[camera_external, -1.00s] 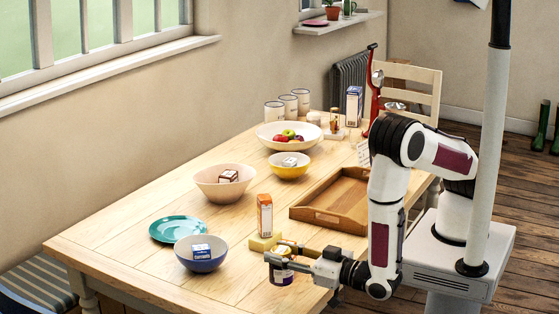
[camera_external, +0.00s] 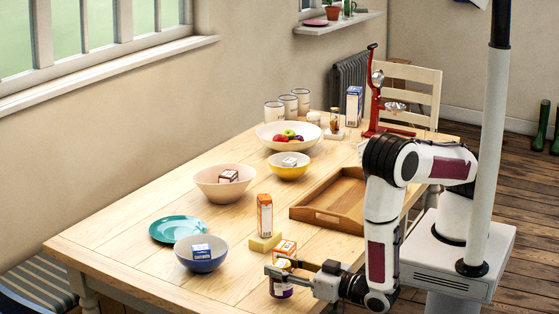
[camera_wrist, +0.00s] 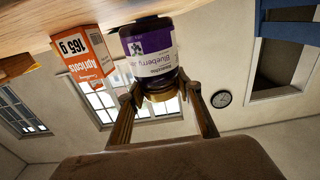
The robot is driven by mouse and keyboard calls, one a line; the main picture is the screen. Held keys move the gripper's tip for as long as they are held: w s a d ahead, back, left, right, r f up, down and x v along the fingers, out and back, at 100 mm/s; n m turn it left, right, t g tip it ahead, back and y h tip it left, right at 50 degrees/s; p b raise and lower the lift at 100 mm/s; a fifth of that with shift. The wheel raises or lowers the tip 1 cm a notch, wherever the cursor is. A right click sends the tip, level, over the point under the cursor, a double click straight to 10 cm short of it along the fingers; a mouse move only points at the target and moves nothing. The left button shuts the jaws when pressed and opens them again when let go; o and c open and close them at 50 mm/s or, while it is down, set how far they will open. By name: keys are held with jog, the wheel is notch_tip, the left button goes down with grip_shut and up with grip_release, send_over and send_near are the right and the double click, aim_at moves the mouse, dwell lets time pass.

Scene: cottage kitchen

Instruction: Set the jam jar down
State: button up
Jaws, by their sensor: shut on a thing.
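The jam jar (camera_external: 281,287) has a purple and white label that reads "Blueberry" in the wrist view (camera_wrist: 150,44). It is at the table's near edge in the external view. My gripper (camera_external: 279,265) is shut on the jar at its gold lid, with a finger on each side in the wrist view (camera_wrist: 160,94). The jar looks upright, its base close to the wooden tabletop (camera_wrist: 25,20). I cannot tell whether it touches the wood. The arm partly hides the jar in the external view.
An orange and white apricot box (camera_wrist: 84,58) stands close beside the jar. A blue bowl (camera_external: 201,262) is to the left and a wooden tray (camera_external: 318,217) behind right. Table between bowl and jar is clear.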

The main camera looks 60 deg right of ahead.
aim_at(289, 280)
jog(key=shift+f, duration=0.7)
jog(key=shift+f, duration=0.2)
jog(key=o, duration=1.4)
jog(key=shift+s, duration=0.1)
jog(key=shift+s, duration=1.05)
jog(key=s, duration=0.3)
jog(key=shift+s+a+r, duration=0.15)
jog(key=shift+a+r, duration=0.1)
jog(key=shift+r, duration=0.15)
jog(key=shift+s, duration=1.1)
